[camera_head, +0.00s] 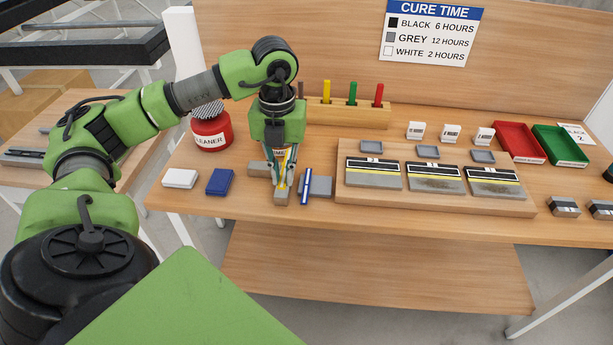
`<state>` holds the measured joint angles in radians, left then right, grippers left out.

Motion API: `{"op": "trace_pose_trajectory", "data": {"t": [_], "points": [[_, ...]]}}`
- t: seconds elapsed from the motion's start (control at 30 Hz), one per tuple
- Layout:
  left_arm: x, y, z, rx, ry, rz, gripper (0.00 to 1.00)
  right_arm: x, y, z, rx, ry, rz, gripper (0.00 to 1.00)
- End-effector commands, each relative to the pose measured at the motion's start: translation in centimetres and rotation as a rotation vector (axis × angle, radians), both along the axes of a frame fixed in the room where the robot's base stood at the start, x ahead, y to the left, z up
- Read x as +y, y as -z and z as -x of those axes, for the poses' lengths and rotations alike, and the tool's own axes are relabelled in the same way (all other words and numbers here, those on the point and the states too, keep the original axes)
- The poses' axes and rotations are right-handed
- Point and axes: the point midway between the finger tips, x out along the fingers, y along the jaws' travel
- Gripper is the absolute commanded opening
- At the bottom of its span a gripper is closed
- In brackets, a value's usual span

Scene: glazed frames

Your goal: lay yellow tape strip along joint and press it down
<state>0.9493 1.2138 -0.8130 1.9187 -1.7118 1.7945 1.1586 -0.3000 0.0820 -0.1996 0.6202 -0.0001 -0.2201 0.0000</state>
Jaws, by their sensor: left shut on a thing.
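My left gripper (283,181) is low over the near left part of the workbench, pointing down. Grey blocks (281,198) lie right under and beside the fingertips. Three panels lie on a raised wooden board (437,207) to the right: left (373,179), middle (436,184) and right (495,190). Each has a black band, a thin yellow strip and a grey part. My right gripper is out of view.
A blue-and-white stick (305,187) and a grey block (321,187) lie right of my gripper. A white block (180,178), a blue block (220,181) and a red cleaner jar (211,131) are left. A rack (348,114) stands behind. Red (518,143) and green (560,146) trays are far right.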

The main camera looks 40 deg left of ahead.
Motion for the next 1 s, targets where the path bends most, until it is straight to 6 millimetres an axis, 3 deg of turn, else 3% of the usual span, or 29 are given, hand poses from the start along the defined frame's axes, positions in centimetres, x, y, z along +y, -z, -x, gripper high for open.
{"op": "trace_pose_trajectory", "data": {"t": [0.1,0.3,1.0], "points": [[0.8,-0.5,1.7,0.001,-0.002,-0.003,0.05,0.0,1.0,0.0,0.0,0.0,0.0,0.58],[1.3,-1.5,3.0,0.0,-0.001,0.0,0.05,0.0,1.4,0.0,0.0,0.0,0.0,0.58],[1.4,-4.4,3.2,0.0,-0.001,0.001,0.05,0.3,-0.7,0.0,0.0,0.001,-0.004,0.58]]}}
